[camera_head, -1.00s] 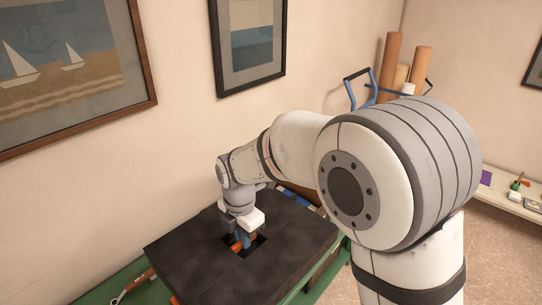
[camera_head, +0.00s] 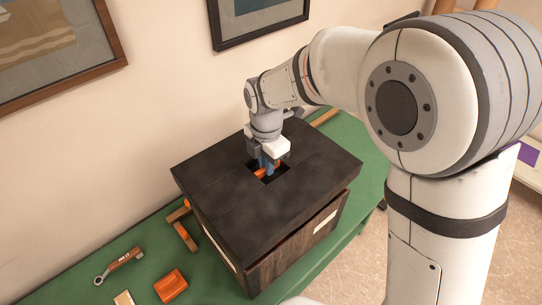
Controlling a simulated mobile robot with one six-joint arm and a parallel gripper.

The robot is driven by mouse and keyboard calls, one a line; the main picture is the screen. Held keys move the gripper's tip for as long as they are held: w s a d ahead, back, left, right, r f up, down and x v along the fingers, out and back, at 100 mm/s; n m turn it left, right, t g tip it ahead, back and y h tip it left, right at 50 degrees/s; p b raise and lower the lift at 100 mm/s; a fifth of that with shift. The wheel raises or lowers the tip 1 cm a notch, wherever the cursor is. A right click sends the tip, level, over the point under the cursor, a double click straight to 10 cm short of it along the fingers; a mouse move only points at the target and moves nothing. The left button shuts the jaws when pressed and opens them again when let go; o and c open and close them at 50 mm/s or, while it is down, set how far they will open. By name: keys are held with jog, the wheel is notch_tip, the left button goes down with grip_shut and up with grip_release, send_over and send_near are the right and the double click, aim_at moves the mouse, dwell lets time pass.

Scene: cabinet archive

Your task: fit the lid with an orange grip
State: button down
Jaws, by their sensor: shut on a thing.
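The dark lid (camera_head: 228,209) is a flat black panel lying over the top of a dark wooden cabinet box (camera_head: 296,244). Its orange grip (camera_head: 262,173) sits in a square opening near the lid's middle. My gripper (camera_head: 267,165) points down into that opening and is shut on the orange grip. The fingertips are partly hidden inside the opening.
A green bench (camera_head: 340,276) carries the box. A wrench-like tool (camera_head: 119,265), an orange block (camera_head: 170,285) and an orange-and-brown wooden piece (camera_head: 182,227) lie at the left. The wall with framed pictures (camera_head: 258,18) is close behind. Bare bench shows at right.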

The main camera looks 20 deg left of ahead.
jog(key=shift+w+d+f, duration=0.1)
jog(key=shift+w, duration=0.15)
jog(key=shift+s+f+b, duration=0.15)
jog(key=shift+f+b, duration=2.05)
jog(key=shift+f, duration=0.6)
jog(key=shift+f, duration=0.15)
jog(key=shift+f+b, duration=2.05)
jog(key=shift+f, duration=0.6)
jog(key=shift+d, duration=0.1)
jog(key=c, duration=1.4)
grip_release()
